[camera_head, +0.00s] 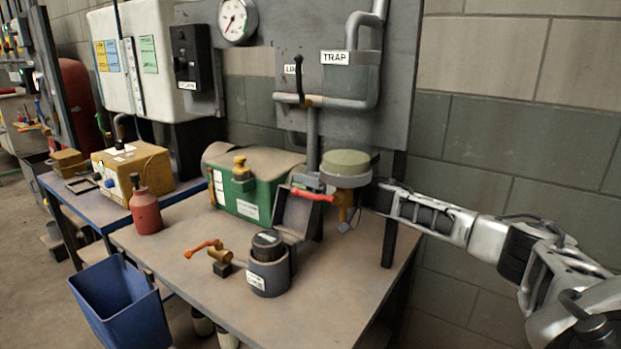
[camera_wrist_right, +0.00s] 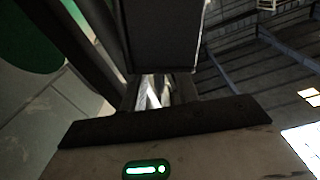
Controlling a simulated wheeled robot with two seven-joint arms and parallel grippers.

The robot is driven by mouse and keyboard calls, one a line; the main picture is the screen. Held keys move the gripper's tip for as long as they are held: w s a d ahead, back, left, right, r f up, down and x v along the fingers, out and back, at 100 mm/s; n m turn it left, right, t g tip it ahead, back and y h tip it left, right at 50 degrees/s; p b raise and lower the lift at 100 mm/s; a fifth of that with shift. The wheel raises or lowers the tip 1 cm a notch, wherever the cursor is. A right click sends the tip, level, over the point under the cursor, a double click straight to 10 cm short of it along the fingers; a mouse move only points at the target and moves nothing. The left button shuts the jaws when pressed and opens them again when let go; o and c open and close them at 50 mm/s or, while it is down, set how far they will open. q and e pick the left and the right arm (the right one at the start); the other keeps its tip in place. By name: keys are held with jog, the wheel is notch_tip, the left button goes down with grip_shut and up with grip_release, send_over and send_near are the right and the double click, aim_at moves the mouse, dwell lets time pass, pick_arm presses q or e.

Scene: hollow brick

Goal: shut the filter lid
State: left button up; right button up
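A round housing with a pale green top (camera_head: 345,163) stands at the pipework at the back right of the bench. I cannot tell for sure whether that top is the filter lid. A red-orange lever (camera_head: 312,195) and a brass fitting (camera_head: 346,198) are just below it. My right gripper (camera_head: 373,196) comes in from the right and is close beside the housing, low on its right side. Its fingertips are hard to make out, and I cannot tell if they touch anything. In the right wrist view a dark block (camera_wrist_right: 160,35) fills the upper middle. My left gripper is out of view.
A dark grey canister with a black cap (camera_head: 267,240) and an orange-handled valve (camera_head: 215,255) stand on the bench front (camera_head: 330,290). A grey open box (camera_head: 296,212), a green box (camera_head: 255,185) and a red bottle (camera_head: 145,212) stand behind. A blue bin (camera_head: 120,310) is at left.

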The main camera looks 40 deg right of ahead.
grip_shut()
jog(key=shift+s+a+r+p, duration=0.15)
jog(key=shift+a+r+p, duration=0.4)
jog(key=shift+p, duration=0.5)
jog(key=shift+a+p, duration=0.25)
jog(key=shift+p, duration=0.05)
jog(key=shift+s+f, duration=0.1)
jog(key=shift+c, duration=0.3)
grip_release()
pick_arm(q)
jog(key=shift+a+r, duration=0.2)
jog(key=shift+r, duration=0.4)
pick_arm(e)
jog(key=shift+o, duration=0.3)
